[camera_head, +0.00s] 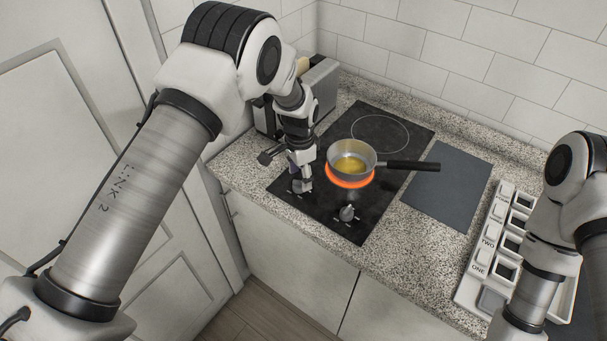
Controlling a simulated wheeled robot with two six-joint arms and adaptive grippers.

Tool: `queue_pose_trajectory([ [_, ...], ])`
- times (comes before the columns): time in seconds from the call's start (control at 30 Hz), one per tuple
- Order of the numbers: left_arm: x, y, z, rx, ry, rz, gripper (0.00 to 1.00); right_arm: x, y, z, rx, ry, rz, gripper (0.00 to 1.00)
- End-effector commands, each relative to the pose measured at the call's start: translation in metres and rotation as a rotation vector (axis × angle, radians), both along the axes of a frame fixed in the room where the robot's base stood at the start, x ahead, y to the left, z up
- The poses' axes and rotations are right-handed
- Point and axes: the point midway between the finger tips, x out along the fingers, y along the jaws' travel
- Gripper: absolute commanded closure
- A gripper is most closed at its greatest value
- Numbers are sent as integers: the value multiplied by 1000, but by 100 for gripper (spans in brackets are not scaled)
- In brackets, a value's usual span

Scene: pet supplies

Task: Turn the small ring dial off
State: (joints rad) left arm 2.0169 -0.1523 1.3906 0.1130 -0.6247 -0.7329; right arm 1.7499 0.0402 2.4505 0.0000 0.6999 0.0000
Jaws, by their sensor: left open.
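A black cooktop (328,210) is set in the counter. Its front ring glows orange (350,182) under a steel pan (343,153) holding yellow liquid. The back ring (380,133) is unlit and looks larger. A dark dial (347,213) stands at the front right of the cooktop, clear of my gripper. My left gripper (301,185) is open and points down over the front left of the cooktop. It hides what lies beneath it, and I cannot tell whether it touches a dial there. My right gripper is out of frame.
A toaster (318,88) stands behind my left arm. The pan's black handle (412,166) reaches right over a dark grey board (447,187). A white rack with numbered labels (484,258) lies at the right beside my right arm. Speckled counter between is clear.

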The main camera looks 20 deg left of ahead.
Motion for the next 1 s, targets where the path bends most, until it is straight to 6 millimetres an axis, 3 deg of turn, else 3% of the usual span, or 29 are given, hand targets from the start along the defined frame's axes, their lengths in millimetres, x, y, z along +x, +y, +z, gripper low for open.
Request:
queue_pose_trajectory([
  [0.2, 0, 0, -27, 0, 0, 1, 40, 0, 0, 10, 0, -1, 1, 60],
  [0.43, 0, 0, -29, 1, -1, 1, 40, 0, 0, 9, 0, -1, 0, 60],
  [0.6, 0, 1, -29, 1, 1, 2, 100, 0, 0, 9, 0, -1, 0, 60],
  [1.0, -1, 1, -31, 1, 4, 31, 100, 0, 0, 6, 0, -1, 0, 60],
])
